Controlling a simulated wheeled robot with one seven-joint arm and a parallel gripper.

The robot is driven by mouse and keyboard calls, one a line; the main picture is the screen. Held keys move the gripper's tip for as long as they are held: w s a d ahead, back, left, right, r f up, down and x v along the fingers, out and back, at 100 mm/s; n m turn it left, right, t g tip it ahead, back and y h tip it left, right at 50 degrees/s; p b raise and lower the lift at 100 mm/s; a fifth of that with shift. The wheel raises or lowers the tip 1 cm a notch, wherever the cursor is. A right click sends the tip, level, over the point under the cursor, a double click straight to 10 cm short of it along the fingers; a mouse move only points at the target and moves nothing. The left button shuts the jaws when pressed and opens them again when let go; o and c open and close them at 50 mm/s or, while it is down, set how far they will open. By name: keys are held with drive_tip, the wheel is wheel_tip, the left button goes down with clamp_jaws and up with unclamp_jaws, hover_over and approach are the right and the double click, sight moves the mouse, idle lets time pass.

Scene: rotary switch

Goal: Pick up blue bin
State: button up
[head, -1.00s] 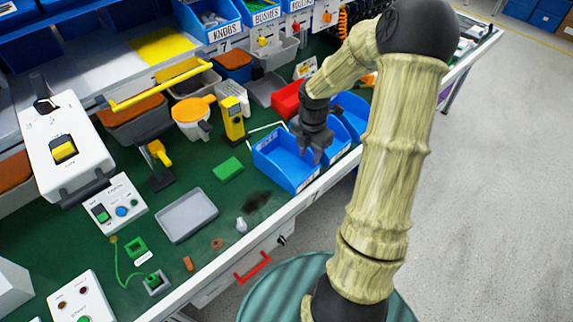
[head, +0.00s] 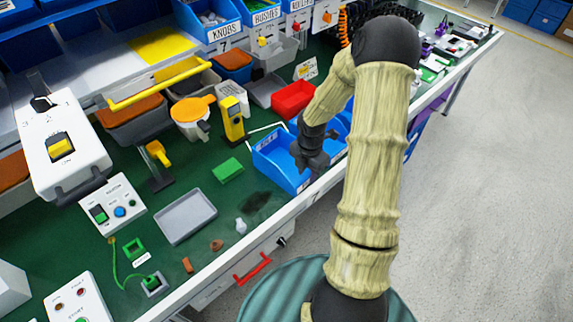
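A blue bin (head: 273,165) stands on the green bench top near its front edge, its open top facing up. My gripper (head: 310,168) points down at the bin's right side and covers part of it. The fingers are small and dark, so I cannot tell how far apart they are or whether they touch the bin wall. Another blue bin (head: 340,129) shows just right of the gripper, partly hidden behind my arm.
A red bin (head: 293,98) stands behind the blue bins. A yellow device (head: 233,120) and a green block (head: 228,170) are to the left. A grey tray (head: 186,216) lies further left. Blue bins labelled KNOBS (head: 224,34) stand on the rear shelf.

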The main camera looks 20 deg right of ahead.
sight(307, 178)
drive_tip(key=f, duration=0.4)
drive_tip(key=shift+w, duration=0.25)
drive_tip(key=shift+f, duration=0.15)
drive_tip(key=shift+a, duration=0.1)
drive_tip(key=shift+s+d, duration=0.15)
drive_tip(key=shift+d, duration=0.05)
clamp_jaws()
